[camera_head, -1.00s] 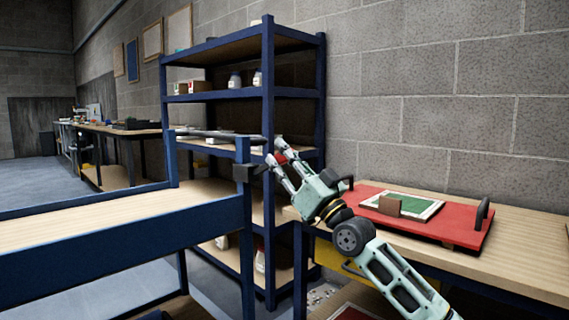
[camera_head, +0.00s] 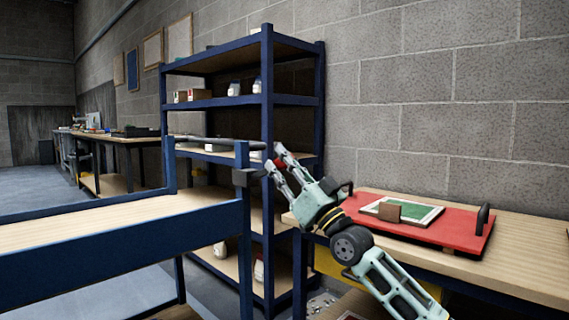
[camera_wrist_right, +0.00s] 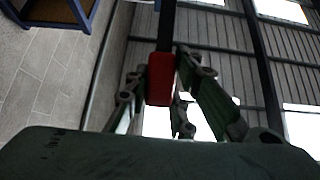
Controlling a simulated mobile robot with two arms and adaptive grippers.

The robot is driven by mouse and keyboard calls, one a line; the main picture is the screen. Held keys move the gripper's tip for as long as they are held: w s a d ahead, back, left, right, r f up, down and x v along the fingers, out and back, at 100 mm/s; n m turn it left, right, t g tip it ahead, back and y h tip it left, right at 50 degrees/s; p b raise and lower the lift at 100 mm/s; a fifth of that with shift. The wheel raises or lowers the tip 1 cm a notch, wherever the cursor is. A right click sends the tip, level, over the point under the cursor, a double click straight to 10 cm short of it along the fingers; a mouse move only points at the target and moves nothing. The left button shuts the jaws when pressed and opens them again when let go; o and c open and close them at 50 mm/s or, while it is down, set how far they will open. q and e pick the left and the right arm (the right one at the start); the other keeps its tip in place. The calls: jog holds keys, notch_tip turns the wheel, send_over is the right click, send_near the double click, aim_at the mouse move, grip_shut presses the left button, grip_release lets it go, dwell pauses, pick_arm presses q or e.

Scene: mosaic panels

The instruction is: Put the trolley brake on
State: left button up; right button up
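The trolley (camera_head: 110,225), with a blue frame and pale wooden deck, fills the left of the head view. A dark bracket (camera_head: 247,177) sits on its near right post. A lever with a red grip (camera_head: 279,163) comes out at this bracket; in the right wrist view the red grip (camera_wrist_right: 160,80) hangs on a dark bar. My right gripper (camera_head: 276,159) has its fingers on both sides of the grip; in the wrist view they seem to press on it. They hide part of the lever. My left gripper is not in view.
A blue shelf rack (camera_head: 268,90) with bottles and boxes stands behind the trolley. At right, a wooden bench (camera_head: 540,250) holds a red tray (camera_head: 440,230) with a dark handle, close to my right arm. Grey floor shows at far left.

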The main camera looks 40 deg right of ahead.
jog(key=o, duration=0.4)
jog(key=shift+f, duration=0.1)
jog(key=shift+s, duration=0.1)
jog(key=shift+s+f, duration=0.4)
jog(key=shift+f, duration=0.05)
jog(key=shift+v, duration=5.4)
